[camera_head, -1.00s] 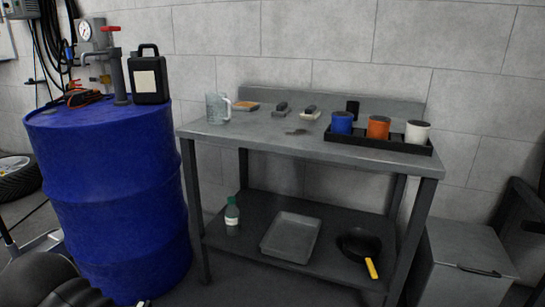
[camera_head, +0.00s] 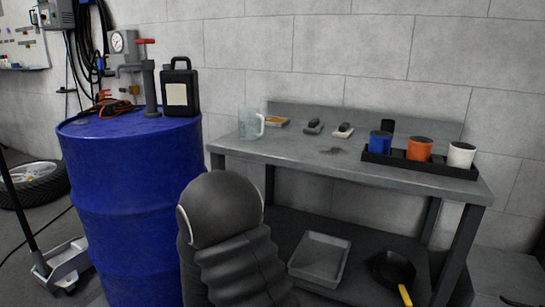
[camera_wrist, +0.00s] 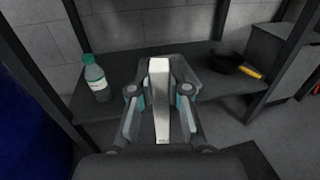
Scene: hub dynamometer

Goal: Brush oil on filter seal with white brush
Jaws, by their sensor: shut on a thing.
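My gripper (camera_wrist: 160,105) in the wrist view is shut on a narrow pale bar-like thing (camera_wrist: 160,72), whose kind I cannot tell for sure. It points out over the bench's lower shelf. On the bench top in the head view, blue (camera_head: 381,143), orange (camera_head: 419,148) and white (camera_head: 461,154) filters with dark tops stand in a black tray (camera_head: 420,169); their seals are too small to make out. A white block with a dark top (camera_head: 343,131), perhaps a brush, lies left of them, beside a similar grey one (camera_head: 314,127).
A clear jug (camera_head: 250,125) and small flat dark item (camera_head: 333,151) are on the bench (camera_head: 290,149). A bottle (camera_wrist: 96,80), grey tray (camera_head: 320,258) and yellow-handled pan (camera_head: 391,271) are on the lower shelf. A blue drum (camera_head: 130,200) stands at left.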

